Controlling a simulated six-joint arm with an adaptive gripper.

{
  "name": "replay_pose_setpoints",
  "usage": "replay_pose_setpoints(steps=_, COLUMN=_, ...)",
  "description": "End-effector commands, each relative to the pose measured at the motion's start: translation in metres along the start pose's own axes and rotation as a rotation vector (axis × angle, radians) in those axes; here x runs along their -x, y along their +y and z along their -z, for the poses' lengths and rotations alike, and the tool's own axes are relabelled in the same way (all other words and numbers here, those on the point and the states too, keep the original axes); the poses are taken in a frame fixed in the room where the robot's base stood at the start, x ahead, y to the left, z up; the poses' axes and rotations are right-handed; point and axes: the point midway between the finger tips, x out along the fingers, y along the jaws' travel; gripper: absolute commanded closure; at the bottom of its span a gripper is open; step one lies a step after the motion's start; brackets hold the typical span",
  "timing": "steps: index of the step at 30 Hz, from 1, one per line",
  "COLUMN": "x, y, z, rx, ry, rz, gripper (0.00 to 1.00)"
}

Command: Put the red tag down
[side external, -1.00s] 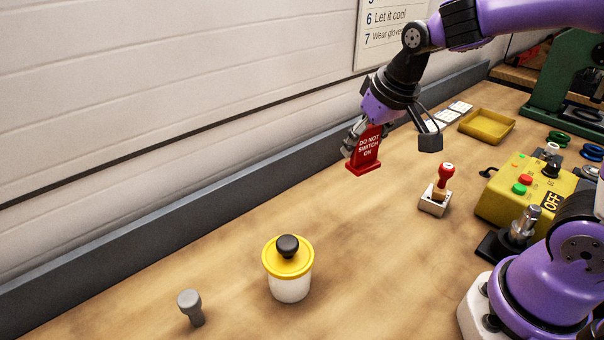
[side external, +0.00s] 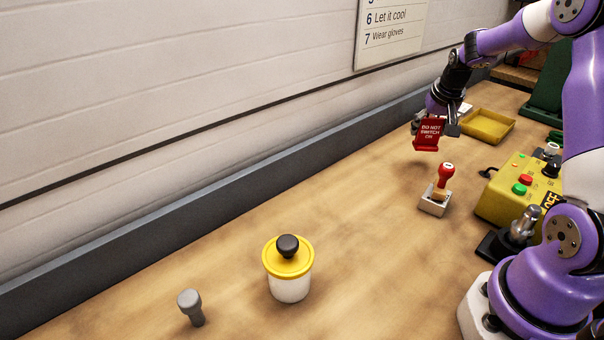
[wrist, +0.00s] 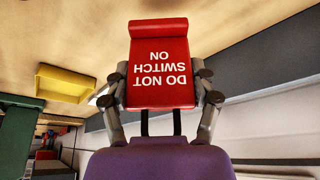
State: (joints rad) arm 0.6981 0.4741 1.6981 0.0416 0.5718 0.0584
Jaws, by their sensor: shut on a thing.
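The red tag (side external: 430,133) reads "DO NOT SWITCH ON" and is in my gripper (side external: 435,122). In the side external view it hangs above the bench, behind the red-handled stamp, and looks clear of the wood. In the wrist view the tag (wrist: 158,68) fills the middle, its lettering upside down. The fingers of my gripper (wrist: 160,90) are shut on it from both sides.
A yellow tray (side external: 487,125) lies behind right. A yellow switch box (side external: 500,203) stands at right. A yellow-lidded jar (side external: 288,262) and grey peg (side external: 190,305) stand near front. The middle bench is clear.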

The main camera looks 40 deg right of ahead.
Motion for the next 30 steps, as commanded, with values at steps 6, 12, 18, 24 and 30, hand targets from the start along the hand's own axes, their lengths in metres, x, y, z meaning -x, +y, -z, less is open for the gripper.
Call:
replay_pose_setpoints(steps=6, x=-0.023, y=0.003, z=-0.008, rx=0.002, ry=-0.005, rz=0.002, gripper=0.75)
replay_pose_setpoints(steps=12, x=-0.04, y=0.003, z=-0.015, rx=0.001, ry=0.001, rz=0.003, gripper=0.75)
replay_pose_setpoints(steps=18, x=-0.04, y=0.003, z=-0.014, rx=0.0, ry=0.001, rz=0.002, gripper=0.75)
replay_pose_setpoints(steps=24, x=-0.043, y=0.003, z=-0.016, rx=0.0, ry=0.0, rz=0.002, gripper=0.03)
replay_pose_setpoints(steps=30, x=-0.043, y=0.003, z=-0.016, rx=0.0, ry=0.0, rz=0.002, gripper=0.03)
